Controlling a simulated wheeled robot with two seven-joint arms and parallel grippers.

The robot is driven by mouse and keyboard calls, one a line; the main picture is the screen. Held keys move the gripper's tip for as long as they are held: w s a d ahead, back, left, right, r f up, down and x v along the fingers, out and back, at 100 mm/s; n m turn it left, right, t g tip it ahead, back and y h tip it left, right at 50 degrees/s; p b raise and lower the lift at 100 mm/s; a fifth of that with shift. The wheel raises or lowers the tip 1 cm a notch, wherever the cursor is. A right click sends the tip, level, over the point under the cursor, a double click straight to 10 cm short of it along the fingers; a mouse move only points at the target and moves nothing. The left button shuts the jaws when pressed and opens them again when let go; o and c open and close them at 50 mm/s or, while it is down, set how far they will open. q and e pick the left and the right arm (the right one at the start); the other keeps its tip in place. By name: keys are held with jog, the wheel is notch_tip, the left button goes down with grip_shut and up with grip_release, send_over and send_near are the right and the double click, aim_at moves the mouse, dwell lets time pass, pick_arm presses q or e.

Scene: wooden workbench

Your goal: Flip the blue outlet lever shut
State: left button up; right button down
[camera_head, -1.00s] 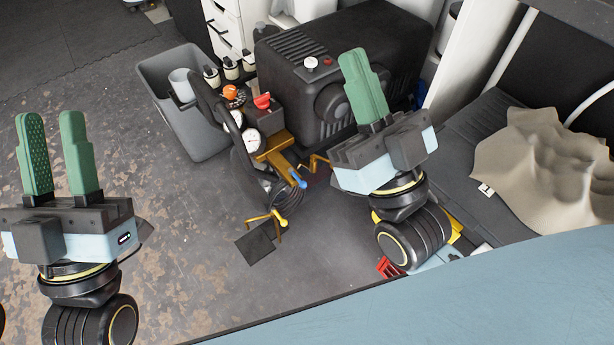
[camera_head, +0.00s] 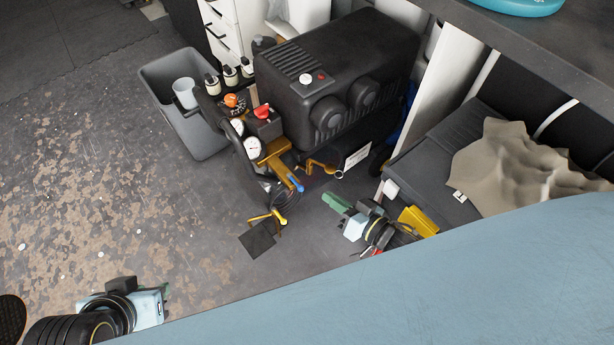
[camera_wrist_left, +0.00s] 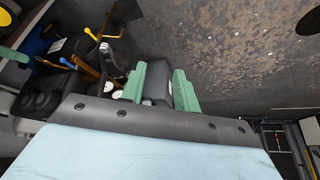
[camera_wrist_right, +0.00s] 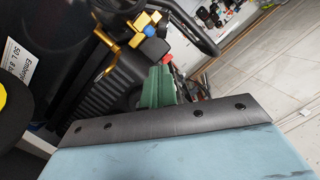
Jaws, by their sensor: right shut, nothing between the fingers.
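The blue outlet lever (camera_head: 298,184) sits at the end of a brass outlet pipe (camera_head: 278,160) on the compressor's front. A blue part there also shows in the right wrist view (camera_wrist_right: 150,30), beyond the fingertips. My right gripper (camera_head: 336,203) is low, to the right of the lever and apart from it. Its green fingers are shut together and empty in the right wrist view (camera_wrist_right: 158,88). My left gripper (camera_head: 165,290) is at the lower left, far from the lever. The left wrist view shows its green fingers (camera_wrist_left: 160,88) apart with nothing held between them.
The black compressor (camera_head: 345,85) stands behind the pipe, with red (camera_head: 262,112) and orange knobs (camera_head: 231,100) and gauges. A yellow lever (camera_head: 282,221) hangs below. A grey bin (camera_head: 205,135) is left. A dark bench edge (camera_head: 560,40) and beige cloth (camera_head: 520,170) are right. Left floor is open.

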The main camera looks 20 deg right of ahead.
aim_at(295, 183)
pick_arm(q)
jog(key=shift+s+a+f+g, duration=0.2)
jog(key=shift+s+g, duration=0.2)
jog(key=shift+s, duration=0.25)
pick_arm(e)
jog(key=shift+s+d+f, duration=0.2)
jog(key=shift+d+f, duration=0.15)
jog(key=shift+f, duration=0.2)
